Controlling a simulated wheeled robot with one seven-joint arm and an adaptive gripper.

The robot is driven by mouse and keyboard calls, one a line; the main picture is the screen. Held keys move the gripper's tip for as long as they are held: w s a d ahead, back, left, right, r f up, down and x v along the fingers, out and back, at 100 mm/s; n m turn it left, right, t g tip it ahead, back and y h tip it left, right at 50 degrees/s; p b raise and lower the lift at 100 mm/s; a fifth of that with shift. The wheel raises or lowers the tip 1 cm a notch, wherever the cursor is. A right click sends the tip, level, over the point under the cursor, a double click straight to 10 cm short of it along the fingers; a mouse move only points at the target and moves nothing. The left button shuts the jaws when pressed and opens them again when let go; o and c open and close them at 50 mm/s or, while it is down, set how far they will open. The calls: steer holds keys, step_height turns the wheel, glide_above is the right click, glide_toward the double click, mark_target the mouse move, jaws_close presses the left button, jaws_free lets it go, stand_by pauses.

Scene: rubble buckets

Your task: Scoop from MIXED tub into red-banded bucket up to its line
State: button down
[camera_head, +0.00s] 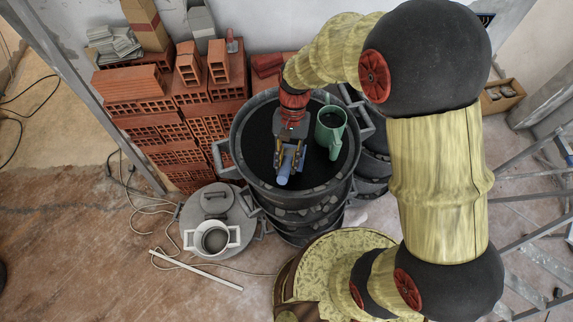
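My gripper (288,158) hangs over a stack of black tubs, its fingers pointing toward the near rim. A small blue-grey rounded piece (283,179) shows at the fingertips; I cannot tell whether it is gripped or part of the gripper. A green cup with a side handle (330,138) stands on the dark surface inside the top tub's rim (240,168), just right of my gripper and apart from it. No MIXED label is readable. I see no bucket with a clear red band; a small pale two-handled pot (213,238) is at lower left.
The pale pot stands on a grey round lid (242,228) on the floor. Stacked red bricks (185,125) stand behind left. A white rod (200,270) and loose cord lie on the floor. A metal ladder (530,200) and a cardboard box (500,97) are at right.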

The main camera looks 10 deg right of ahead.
steer(key=shift+w+d, duration=0.35)
steer(key=shift+w, duration=0.9)
steer(key=shift+w+d, duration=0.4)
steer(key=shift+w, duration=0.8)
steer(key=shift+w+d, duration=0.35)
steer(key=shift+w, duration=0.9)
steer(key=shift+r, duration=0.1)
steer(key=shift+s+a+r+t+h, duration=0.15)
steer(key=shift+s+r+t, duration=0.25)
steer(key=shift+r+t, duration=0.2)
steer(key=shift+s+a+r+t+h, duration=0.15)
steer(key=shift+s+r+t, duration=0.25)
steer(key=shift+r+t, duration=0.2)
steer(key=r+t, duration=0.1)
steer(key=s+r+t, duration=0.1)
steer(key=r+h+b, duration=0.1)
steer(key=shift+s+a+t, duration=0.2)
steer(key=shift+s+t, duration=0.1)
steer(key=shift+t, duration=0.1)
step_height(320, 180, up, 8)
steer(key=p, duration=0.5)
steer(key=shift+d+f, duration=0.1)
